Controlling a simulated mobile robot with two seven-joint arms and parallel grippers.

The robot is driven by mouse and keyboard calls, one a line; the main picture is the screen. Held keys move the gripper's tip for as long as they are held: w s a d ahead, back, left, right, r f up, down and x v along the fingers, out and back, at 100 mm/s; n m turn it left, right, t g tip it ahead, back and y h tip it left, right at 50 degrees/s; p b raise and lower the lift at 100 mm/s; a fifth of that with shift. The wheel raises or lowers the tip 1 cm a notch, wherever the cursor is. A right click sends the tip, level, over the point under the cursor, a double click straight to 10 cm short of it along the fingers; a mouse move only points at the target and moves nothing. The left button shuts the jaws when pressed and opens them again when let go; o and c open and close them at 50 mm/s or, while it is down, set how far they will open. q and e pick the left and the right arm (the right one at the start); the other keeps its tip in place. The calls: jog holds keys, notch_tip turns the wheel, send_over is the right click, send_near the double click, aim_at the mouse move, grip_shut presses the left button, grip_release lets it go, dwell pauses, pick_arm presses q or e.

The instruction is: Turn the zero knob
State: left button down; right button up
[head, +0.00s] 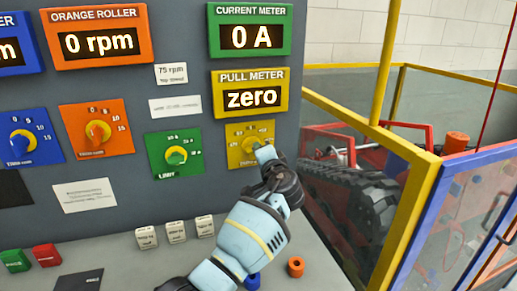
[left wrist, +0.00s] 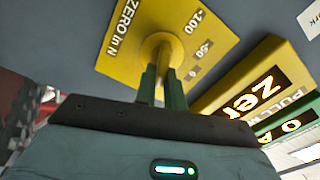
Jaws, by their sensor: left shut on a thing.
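The zero knob (head: 249,143) is a yellow knob on a yellow dial plate (head: 235,131) at the right of the grey panel. In the left wrist view the knob (left wrist: 159,46) stands out from its plate (left wrist: 125,59), which is marked "ZERO in N" with 0, 50 and 100. My left gripper (head: 262,154) reaches the knob from the lower right. In the left wrist view its two green fingers (left wrist: 161,76) are shut on the knob, one on each side. The fingers partly hide the knob. My right gripper is in neither view.
The yellow pull meter (head: 250,93) above reads "zero"; the green current meter (head: 249,30) reads 0 A. Green (head: 174,154), orange (head: 97,131) and blue (head: 20,141) dials sit to the left. A yellow and blue frame (head: 412,210) stands close on the right, with a black track (head: 350,195) behind it.

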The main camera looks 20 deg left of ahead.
pick_arm(q)
jog(key=shift+f+m, duration=0.1)
jog(key=shift+m, duration=0.8)
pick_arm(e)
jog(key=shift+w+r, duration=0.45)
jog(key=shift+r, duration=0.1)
pick_arm(q)
jog(key=c, duration=1.5)
grip_release()
jog(key=p+v, duration=0.1)
jog(key=v, duration=0.6)
jog(key=shift+s+d, duration=0.25)
jog(key=shift+s, duration=0.1)
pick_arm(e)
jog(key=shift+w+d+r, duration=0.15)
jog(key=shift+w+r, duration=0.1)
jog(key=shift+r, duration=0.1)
